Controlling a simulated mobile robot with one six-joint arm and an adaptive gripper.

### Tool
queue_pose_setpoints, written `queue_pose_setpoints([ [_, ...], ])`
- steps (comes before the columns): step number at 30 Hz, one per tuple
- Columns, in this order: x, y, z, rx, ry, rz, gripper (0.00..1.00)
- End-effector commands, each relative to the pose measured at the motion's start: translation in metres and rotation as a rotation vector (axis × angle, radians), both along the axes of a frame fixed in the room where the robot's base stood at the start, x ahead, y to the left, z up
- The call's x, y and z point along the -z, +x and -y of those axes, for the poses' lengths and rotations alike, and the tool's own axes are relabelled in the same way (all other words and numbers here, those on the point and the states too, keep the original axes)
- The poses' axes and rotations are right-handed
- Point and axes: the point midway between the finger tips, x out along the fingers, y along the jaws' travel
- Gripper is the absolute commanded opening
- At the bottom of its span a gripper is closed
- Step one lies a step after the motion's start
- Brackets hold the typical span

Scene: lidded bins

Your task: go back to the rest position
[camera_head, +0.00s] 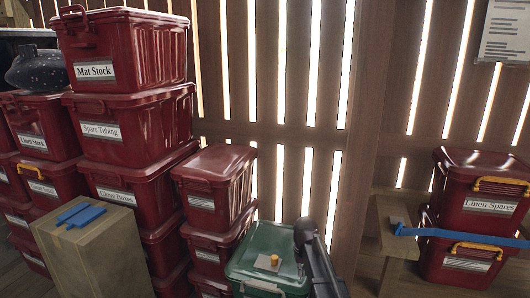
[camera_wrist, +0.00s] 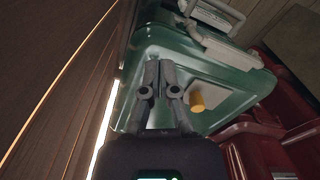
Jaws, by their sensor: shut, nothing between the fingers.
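My gripper (camera_wrist: 158,68) is shut and empty in the wrist view, its fingertips together over the lid of a green bin (camera_wrist: 229,77). I cannot tell whether the fingertips touch the lid. In the head view my dark arm comes down at the right edge of the green bin (camera_head: 247,262), and the fingers are not clear there. A small yellow cylinder (camera_head: 274,260) stands on a pale patch on the green lid. It also shows in the wrist view (camera_wrist: 197,101), to the right of my fingers and apart from them.
Stacks of red lidded bins (camera_head: 130,115) fill the left, with a cardboard box (camera_head: 88,255) bearing a blue item in front. A slatted wooden wall (camera_head: 300,60) closes the back.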

Motion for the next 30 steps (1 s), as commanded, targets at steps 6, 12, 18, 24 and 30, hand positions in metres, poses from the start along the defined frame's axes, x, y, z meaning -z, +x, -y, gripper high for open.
queue_pose_setpoints([
  [6, 0.000, -0.088, 0.020, 0.051, 0.000, 0.000, 0.00],
  [12, 0.000, -0.137, 0.031, 0.085, 0.000, 0.000, 0.00],
  [18, 0.000, -0.174, 0.038, 0.110, 0.000, 0.000, 0.00],
  [24, -0.016, -0.183, 0.040, 0.120, 0.000, 0.000, 0.00],
  [30, -0.037, -0.183, 0.040, 0.119, 0.000, 0.000, 0.00],
])
